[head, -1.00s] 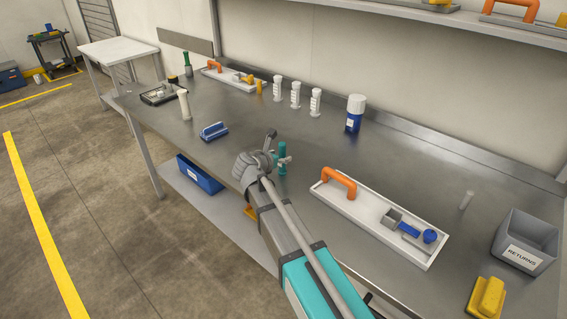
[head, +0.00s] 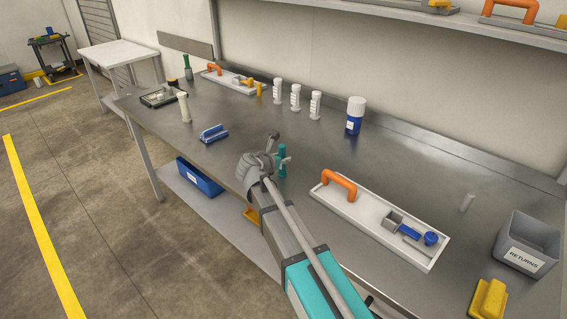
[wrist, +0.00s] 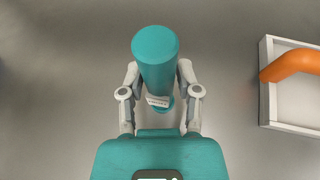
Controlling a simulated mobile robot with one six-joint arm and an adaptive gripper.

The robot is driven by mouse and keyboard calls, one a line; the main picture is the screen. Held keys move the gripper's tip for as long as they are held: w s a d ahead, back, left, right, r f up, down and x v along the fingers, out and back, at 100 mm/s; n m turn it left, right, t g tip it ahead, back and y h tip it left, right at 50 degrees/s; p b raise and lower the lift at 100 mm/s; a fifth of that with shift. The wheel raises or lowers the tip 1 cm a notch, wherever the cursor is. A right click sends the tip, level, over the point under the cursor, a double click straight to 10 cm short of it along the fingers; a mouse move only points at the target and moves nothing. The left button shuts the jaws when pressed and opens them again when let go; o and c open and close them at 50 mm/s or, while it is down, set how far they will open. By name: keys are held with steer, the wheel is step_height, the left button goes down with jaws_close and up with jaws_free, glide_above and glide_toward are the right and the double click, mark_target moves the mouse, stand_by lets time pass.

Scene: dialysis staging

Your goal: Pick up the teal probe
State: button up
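The teal probe (wrist: 155,62) stands upright on the steel bench. In the wrist view its round top is close to the camera, and a small pale label shows lower on its body. My gripper (wrist: 159,75) is around it, one finger on each side. The fingers look open, with a narrow gap between each finger and the probe. In the head view the probe (head: 282,158) shows just beyond my gripper (head: 277,158), partly covered by a finger. The probe's lower end is partly hidden.
A white tray (head: 326,197) with an orange handle lies to the right. A blue holder (head: 213,134) sits to the left. White bottles (head: 315,105) and a blue jar (head: 354,118) stand behind. A grey RETURNS bin (head: 527,243) and yellow block (head: 487,298) are far right.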

mark_target(280, 150)
jaws_close()
steer(key=shift+r, duration=0.2)
step_height(280, 150, up, 3)
steer(key=p, duration=0.3)
steer(key=s+a+r+p, duration=0.3)
steer(key=s+r+p, duration=0.6)
steer(key=s, duration=0.4)
steer(key=shift+s+r+p, duration=0.3)
steer(key=shift+p, duration=0.2)
